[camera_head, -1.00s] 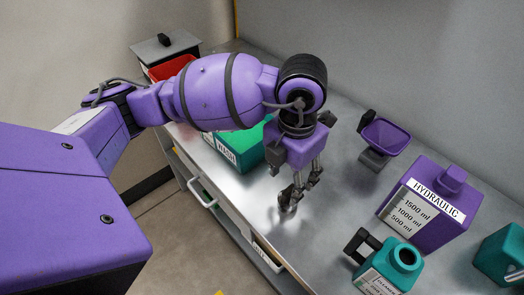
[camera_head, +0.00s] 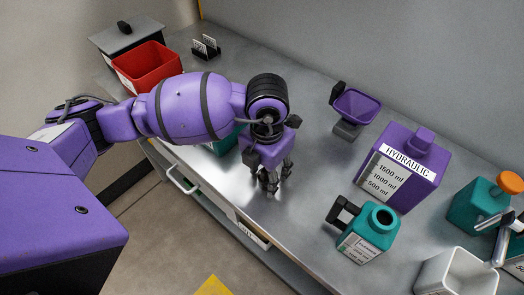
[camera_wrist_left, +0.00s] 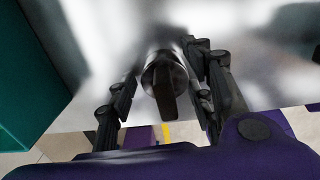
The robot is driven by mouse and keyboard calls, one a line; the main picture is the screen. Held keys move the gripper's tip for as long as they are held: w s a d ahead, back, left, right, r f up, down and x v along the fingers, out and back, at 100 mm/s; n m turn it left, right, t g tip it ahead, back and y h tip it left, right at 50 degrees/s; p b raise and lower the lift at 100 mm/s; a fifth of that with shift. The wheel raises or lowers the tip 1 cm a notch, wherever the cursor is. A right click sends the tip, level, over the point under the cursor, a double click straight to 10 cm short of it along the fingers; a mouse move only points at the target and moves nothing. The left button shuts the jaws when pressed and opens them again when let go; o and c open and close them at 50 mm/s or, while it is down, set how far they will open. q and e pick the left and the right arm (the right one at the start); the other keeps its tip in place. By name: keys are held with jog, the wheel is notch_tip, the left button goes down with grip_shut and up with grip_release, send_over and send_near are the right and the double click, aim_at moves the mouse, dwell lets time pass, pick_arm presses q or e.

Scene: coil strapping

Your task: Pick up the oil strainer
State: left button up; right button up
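A round metallic piece with a dark handle or tab, which looks like the oil strainer (camera_wrist_left: 164,80), shows in the left wrist view. It sits between the fingers of my left gripper (camera_wrist_left: 160,62). The fingers are spread on either side of it; the right-hand finger is very near its edge, and contact cannot be told. In the head view my left gripper (camera_head: 270,187) points down, low over the metal bench top, and its fingers hide most of the strainer. My right gripper is not in view.
A green bin (camera_head: 222,143) stands close behind my left gripper. A purple funnel-like piece (camera_head: 357,106), a purple hydraulic can (camera_head: 404,170), a teal jug (camera_head: 368,235) and a white container (camera_head: 457,274) stand to the right. A red bin (camera_head: 147,68) is at the back left. The bench front edge is near.

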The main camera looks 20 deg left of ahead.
pick_arm(q)
grip_shut()
jog(key=shift+r, duration=0.1)
